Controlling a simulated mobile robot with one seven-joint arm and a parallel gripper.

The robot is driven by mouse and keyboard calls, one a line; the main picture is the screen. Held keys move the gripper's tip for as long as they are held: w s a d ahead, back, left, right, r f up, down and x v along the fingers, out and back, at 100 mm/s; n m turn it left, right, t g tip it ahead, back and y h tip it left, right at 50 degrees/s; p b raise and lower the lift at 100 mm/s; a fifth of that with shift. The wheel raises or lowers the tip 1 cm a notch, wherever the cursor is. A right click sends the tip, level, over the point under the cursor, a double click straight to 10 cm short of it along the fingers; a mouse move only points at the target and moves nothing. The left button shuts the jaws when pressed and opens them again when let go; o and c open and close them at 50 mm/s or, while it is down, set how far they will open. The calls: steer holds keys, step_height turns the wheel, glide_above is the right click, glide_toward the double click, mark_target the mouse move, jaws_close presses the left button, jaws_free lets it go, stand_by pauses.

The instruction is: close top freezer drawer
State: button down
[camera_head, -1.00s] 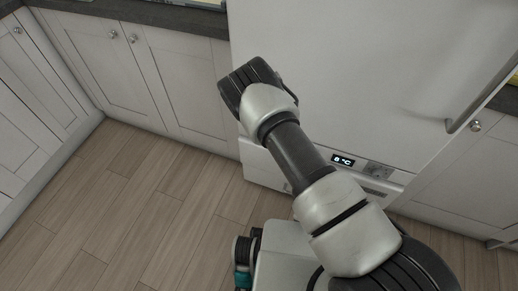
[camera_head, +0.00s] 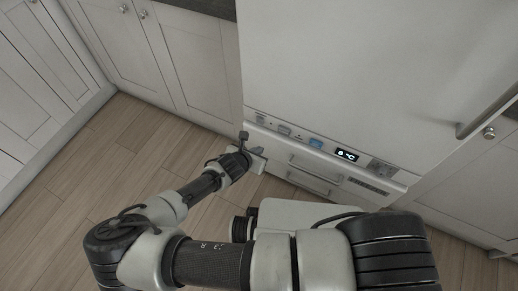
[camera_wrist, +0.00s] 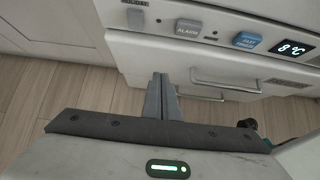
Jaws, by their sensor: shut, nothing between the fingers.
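The freezer section is at the bottom of a white fridge, below its control strip. In the head view the top freezer drawer (camera_head: 283,151) has a bar handle, with a second handle just below it. The top drawer front (camera_wrist: 165,55) and its handle (camera_wrist: 225,82) also show in the wrist view. I cannot tell how far the drawer stands out. My gripper (camera_head: 259,156) is low at the left end of the drawer front. In the wrist view my gripper (camera_wrist: 160,76) has its fingers together and empty, pointing at the drawer's front. Contact cannot be told.
The control strip (camera_head: 300,139) with buttons and a lit display runs above the drawers. The large fridge door (camera_head: 370,70) is above it. White cabinets (camera_head: 170,55) stand to the left. The wooden floor (camera_head: 110,150) is clear at left.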

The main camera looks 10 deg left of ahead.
mark_target(273, 134)
steer(key=shift+w+d+f+b, duration=0.5)
steer(key=shift+w+f, duration=0.35)
steer(key=shift+w, duration=0.55)
steer(key=shift+w+d+f+b, duration=0.5)
steer(key=shift+w+f, duration=0.35)
steer(key=shift+w, duration=0.55)
steer(key=shift+w+d+f+b, duration=0.5)
steer(key=shift+w+f, duration=0.35)
steer(key=shift+w, duration=0.55)
steer(key=shift+w+d+r, duration=0.1)
steer(key=shift+w+d, duration=0.15)
steer(key=shift+w, duration=0.4)
steer(key=shift+w+d, duration=0.25)
steer(key=shift+w, duration=0.35)
